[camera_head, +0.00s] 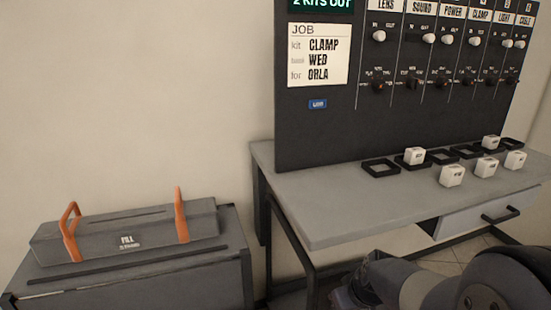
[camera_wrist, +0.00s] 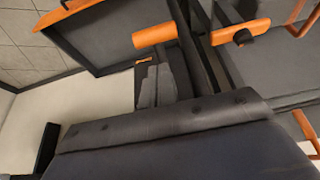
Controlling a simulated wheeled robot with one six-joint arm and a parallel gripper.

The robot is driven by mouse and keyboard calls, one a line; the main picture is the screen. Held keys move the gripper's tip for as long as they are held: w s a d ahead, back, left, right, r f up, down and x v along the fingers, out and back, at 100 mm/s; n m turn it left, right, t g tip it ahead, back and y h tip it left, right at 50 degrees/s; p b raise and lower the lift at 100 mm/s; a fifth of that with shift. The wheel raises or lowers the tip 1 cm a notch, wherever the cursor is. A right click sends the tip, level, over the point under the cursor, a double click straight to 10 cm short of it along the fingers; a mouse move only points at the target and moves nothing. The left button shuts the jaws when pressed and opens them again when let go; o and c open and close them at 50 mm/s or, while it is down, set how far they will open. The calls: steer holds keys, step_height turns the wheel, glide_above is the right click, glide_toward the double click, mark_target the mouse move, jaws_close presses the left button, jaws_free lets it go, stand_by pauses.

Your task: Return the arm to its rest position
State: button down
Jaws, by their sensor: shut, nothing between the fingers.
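My arm (camera_head: 425,288) shows at the lower right of the head view, bent low in front of the grey workbench (camera_head: 330,210). Its outer part runs off the bottom edge. In the wrist view, my gripper (camera_wrist: 160,84) shows as grey fingers beyond a broad dark housing that fills the lower part. The fingers are shut and hold nothing. Dark panels and orange bars lie close around them; I cannot tell whether these are parts of my own body.
A black panel (camera_head: 300,120) with switches and knobs stands at the bench's back. White cubes and black square frames (camera_head: 380,168) lie before it. A drawer (camera_head: 478,216) is under the bench. A grey case (camera_head: 150,225) with orange handles sits on a cabinet (camera_head: 200,280) at left.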

steer(key=shift+w+a+r+g+p, duration=0.15)
steer(key=shift+w+r+g+p, duration=0.4)
steer(key=shift+p, duration=1.45)
steer(key=shift+g+h+p, duration=0.3)
steer(key=shift+g+p, duration=0.05)
steer(key=shift+p, duration=0.05)
